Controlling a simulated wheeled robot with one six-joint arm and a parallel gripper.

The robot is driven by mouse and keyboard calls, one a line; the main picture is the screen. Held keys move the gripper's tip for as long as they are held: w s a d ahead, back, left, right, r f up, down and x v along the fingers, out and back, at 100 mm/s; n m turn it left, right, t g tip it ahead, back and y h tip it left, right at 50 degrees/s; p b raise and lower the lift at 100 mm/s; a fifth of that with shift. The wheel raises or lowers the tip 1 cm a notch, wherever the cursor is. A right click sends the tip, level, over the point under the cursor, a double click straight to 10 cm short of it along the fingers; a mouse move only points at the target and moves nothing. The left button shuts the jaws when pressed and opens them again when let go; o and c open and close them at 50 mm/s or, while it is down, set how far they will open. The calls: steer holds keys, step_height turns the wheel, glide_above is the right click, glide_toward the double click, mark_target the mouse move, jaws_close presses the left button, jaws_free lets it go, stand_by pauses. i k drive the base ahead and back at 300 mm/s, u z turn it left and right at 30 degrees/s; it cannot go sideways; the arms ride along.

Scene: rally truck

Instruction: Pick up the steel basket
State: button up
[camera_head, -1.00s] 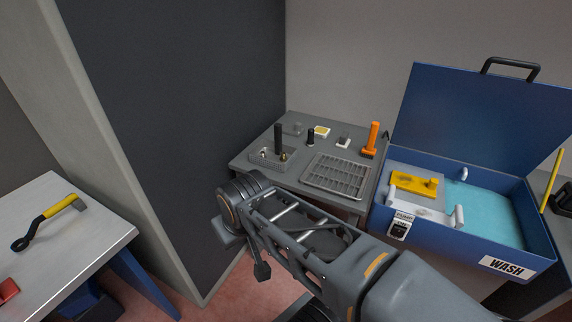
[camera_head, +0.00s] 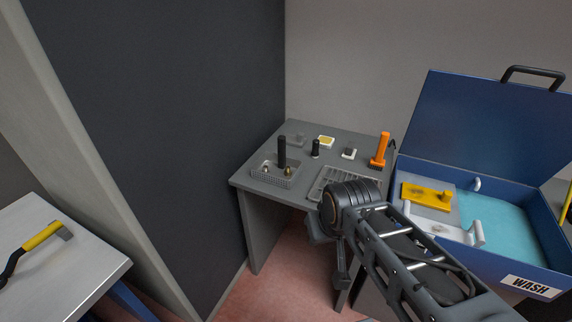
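The steel basket (camera_head: 262,180) is a small, shallow grey mesh tray with a tall black upright handle. It stands on the left part of the grey bench, near its front edge, and holds a few small metal parts. My arm comes in from the lower right, and its dark round joint is to the right of the basket, apart from it in the picture. I cannot make out my gripper's fingers in this view. Nothing of mine visibly touches the basket.
The grey bench (camera_head: 246,181) also bears a wire rack (camera_head: 328,181), an orange-handled tool (camera_head: 380,150), a short black peg (camera_head: 315,148) and small blocks. A blue wash tub (camera_head: 553,245) stands open at right. A dark wall rises left of the bench.

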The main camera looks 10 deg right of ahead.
mark_target(276, 163)
steer(key=i, duration=0.8)
steer(key=z, duration=0.2)
steer(key=k, duration=0.6)
steer(key=z, duration=0.6)
steer(key=k, duration=0.55)
steer(key=u, duration=1)
steer(key=i, duration=1.65)
steer(key=z, duration=0.45)
